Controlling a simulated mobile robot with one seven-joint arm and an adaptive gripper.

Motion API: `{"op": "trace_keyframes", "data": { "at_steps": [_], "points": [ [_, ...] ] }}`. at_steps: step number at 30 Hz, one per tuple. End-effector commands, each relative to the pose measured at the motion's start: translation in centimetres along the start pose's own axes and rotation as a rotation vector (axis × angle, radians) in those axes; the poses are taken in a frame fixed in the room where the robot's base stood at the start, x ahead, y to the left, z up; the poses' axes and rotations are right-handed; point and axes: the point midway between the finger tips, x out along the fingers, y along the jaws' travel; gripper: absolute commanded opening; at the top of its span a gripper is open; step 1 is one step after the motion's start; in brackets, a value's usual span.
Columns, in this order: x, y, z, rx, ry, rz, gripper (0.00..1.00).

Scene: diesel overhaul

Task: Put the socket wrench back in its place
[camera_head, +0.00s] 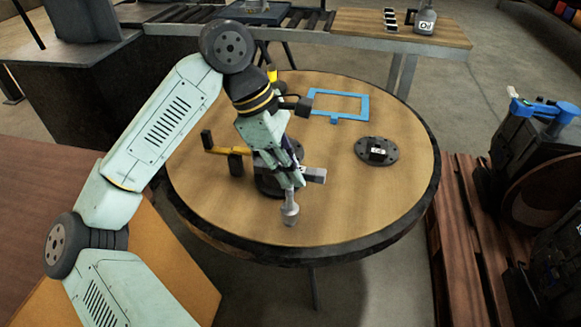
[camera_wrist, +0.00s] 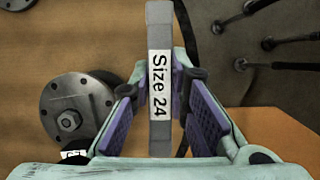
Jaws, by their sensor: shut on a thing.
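The socket wrench shows in the wrist view as a grey bar (camera_wrist: 159,32) with a white "Size 24" label, running up between my finger pads. My gripper (camera_wrist: 160,95) is shut on it. In the head view my gripper (camera_head: 292,182) is above the near middle of the round table (camera_head: 350,205), and a labelled grey bar end (camera_head: 313,174) sticks out to its right. A grey cylindrical piece (camera_head: 290,212) shows just below the fingertips; I cannot tell whether it belongs to the wrench.
A blue frame (camera_head: 340,105) lies at the back, and a yellow bar with black blocks (camera_head: 235,152) stands left of my gripper. The table's front right is clear.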

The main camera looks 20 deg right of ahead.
Motion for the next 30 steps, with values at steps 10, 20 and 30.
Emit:
{"op": "trace_keyframes", "data": {
  "at_steps": [10, 20, 30],
  "points": [
    [1.4, 0.0, -0.6, 0.000, 0.000, 0.001, 0.00],
    [1.9, 0.0, -0.8, 0.000, 0.000, 0.001, 0.22],
    [1.9, 0.0, -0.8, 0.000, 0.000, 0.000, 0.39]
  ]
}}
